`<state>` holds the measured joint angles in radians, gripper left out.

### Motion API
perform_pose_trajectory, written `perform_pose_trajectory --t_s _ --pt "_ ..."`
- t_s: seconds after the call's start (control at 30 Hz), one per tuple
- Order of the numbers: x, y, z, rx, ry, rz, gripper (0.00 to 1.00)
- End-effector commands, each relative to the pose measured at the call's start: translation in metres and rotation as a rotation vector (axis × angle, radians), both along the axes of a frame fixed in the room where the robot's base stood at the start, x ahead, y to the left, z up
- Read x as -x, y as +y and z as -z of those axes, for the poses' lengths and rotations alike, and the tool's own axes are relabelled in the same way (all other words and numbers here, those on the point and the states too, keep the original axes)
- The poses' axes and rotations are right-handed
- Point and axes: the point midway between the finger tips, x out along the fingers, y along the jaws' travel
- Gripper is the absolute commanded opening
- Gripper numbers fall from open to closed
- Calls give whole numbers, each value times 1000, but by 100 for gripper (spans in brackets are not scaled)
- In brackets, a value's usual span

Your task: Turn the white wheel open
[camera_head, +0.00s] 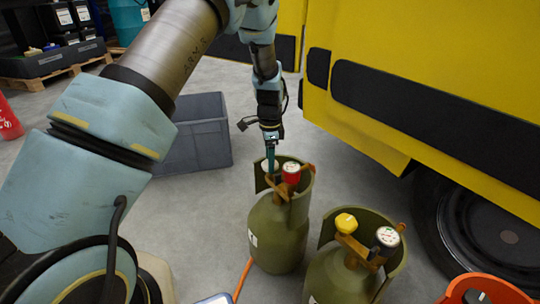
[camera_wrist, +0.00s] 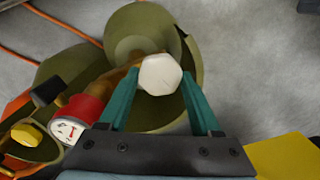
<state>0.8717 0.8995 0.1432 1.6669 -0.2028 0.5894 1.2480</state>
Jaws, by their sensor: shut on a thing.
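The white wheel (camera_wrist: 160,74) sits on the valve of an olive-green gas cylinder (camera_head: 277,232), inside its collar. My gripper (camera_wrist: 158,84) is over it, with one teal finger on each side, shut on the wheel. In the head view my gripper (camera_head: 270,160) points down into the collar, and its fingers partly cover the white wheel (camera_head: 267,166). A red-rimmed gauge (camera_head: 291,173) stands on the same valve, to the right of the wheel; it also shows in the wrist view (camera_wrist: 72,128).
A second green cylinder (camera_head: 340,276) with a yellow wheel (camera_head: 346,222) and a black gauge (camera_head: 387,237) stands close on the right. A grey crate (camera_head: 200,140) is behind left. A yellow vehicle (camera_head: 430,80) bounds the right side. An orange hose (camera_head: 242,280) lies on the floor.

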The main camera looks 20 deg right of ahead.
Motion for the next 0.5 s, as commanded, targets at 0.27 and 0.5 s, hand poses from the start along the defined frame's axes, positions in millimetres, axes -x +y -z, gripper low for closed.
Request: perform_pose_trajectory --t_s 0.27,0.5 --pt "0 0 -4 -1 1 -262 10" --pt "0 0 -3 -1 1 -489 10"
